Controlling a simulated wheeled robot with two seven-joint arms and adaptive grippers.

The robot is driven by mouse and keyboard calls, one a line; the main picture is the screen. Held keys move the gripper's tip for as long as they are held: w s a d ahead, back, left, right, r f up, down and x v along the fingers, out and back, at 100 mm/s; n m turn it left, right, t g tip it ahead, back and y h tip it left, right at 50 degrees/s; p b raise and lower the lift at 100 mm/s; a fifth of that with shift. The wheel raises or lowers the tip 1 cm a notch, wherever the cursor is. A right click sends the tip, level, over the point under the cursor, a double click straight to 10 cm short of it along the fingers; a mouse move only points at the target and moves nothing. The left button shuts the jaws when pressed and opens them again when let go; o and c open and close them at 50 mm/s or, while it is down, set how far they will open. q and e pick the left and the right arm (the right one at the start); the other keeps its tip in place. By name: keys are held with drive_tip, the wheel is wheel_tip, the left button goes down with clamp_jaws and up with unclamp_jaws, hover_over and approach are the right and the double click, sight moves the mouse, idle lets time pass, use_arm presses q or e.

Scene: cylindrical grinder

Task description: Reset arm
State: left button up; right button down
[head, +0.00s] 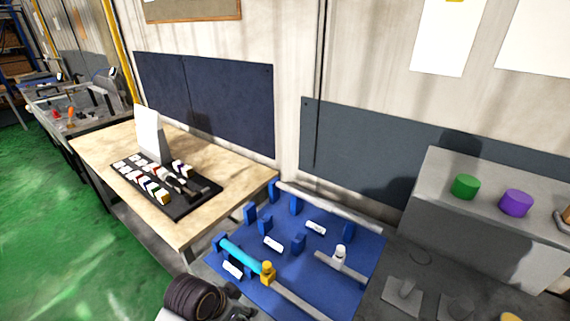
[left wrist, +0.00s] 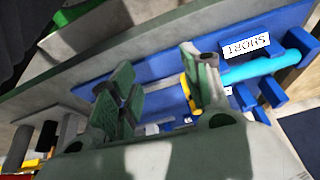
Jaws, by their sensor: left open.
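My left gripper (left wrist: 158,88) shows in the left wrist view with its two green-tinted fingers spread apart and nothing held between them. Behind the fingers are the blue board (left wrist: 150,68) and part of a yellow block (left wrist: 187,88). A cyan rod (left wrist: 262,68) lies to the right of the fingers, beside a label reading "SHORT". In the head view the cyan rod (head: 240,253) rests on the blue board (head: 345,285), with the yellow block (head: 267,272) at its near end. My right gripper is in neither view.
A wooden table (head: 225,205) at left holds a black tray (head: 190,212) of small parts. A grey ledge (head: 440,180) at right carries a green cylinder (head: 466,187) and a purple cylinder (head: 516,203). Long grey bars (head: 330,208) lie on the blue board. Green floor is open at far left.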

use_arm(q)
drive_tip(key=shift+s+a+f+n+y, duration=1.4)
drive_tip(key=shift+s+a+n, duration=1.65)
drive_tip(key=shift+a, duration=2.1)
wheel_tip(320, 180, down, 33)
drive_tip(key=s+g, duration=0.2)
drive_tip(key=s, duration=0.1)
drive_tip(key=s+a+f, duration=0.2)
drive_tip(key=s+f, duration=0.8)
drive_tip(key=s, duration=0.1)
drive_tip(key=s+a+f, duration=0.2)
drive_tip(key=s+f, duration=0.8)
drive_tip(key=s, duration=0.1)
drive_tip(key=shift+g, duration=0.4)
drive_tip(key=shift+w, duration=0.1)
